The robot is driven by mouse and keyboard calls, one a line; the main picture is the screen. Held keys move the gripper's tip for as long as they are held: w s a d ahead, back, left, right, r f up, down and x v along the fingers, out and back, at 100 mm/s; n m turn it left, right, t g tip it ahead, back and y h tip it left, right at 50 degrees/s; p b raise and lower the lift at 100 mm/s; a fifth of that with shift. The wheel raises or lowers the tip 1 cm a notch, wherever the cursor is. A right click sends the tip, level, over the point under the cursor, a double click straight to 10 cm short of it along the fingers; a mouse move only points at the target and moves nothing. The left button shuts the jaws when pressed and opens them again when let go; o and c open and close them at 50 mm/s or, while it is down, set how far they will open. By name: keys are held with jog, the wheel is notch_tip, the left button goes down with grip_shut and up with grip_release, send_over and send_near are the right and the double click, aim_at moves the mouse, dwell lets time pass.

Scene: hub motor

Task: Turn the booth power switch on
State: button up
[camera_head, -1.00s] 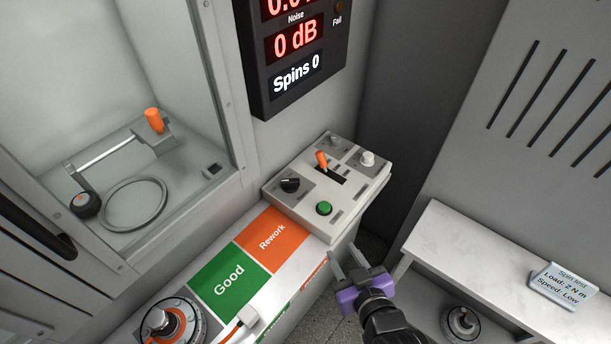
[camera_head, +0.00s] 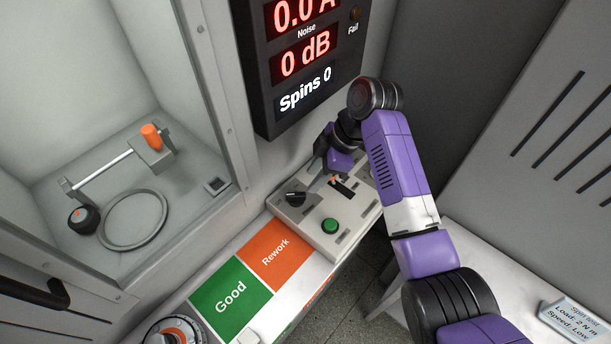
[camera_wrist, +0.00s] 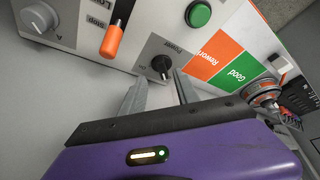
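The booth power switch is a black rotary knob (camera_head: 295,197) on the left of the light grey control panel (camera_head: 300,222). In the wrist view the knob (camera_wrist: 161,66) sits beside the label "Power", with a pale pointer mark. My gripper (camera_head: 314,181) is over the panel, close to the knob. In the wrist view my gripper (camera_wrist: 158,82) has its two grey fingers apart and nothing between them. The knob lies just ahead of the fingertips, roughly in line with the gap. I cannot tell whether either finger touches it.
An orange lever (camera_wrist: 113,38), a green button (camera_head: 330,226) and a grey knob (camera_wrist: 38,17) are also on the panel. A display (camera_head: 300,60) hangs above it. Green "Good" (camera_head: 230,297) and orange "Rework" (camera_head: 276,250) areas lie in front. A glazed booth (camera_head: 110,120) stands left.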

aim_at(302, 194)
jog(key=shift+p+x, duration=0.3)
jog(key=shift+x, duration=3.35)
jog(key=shift+s, duration=0.1)
grip_shut()
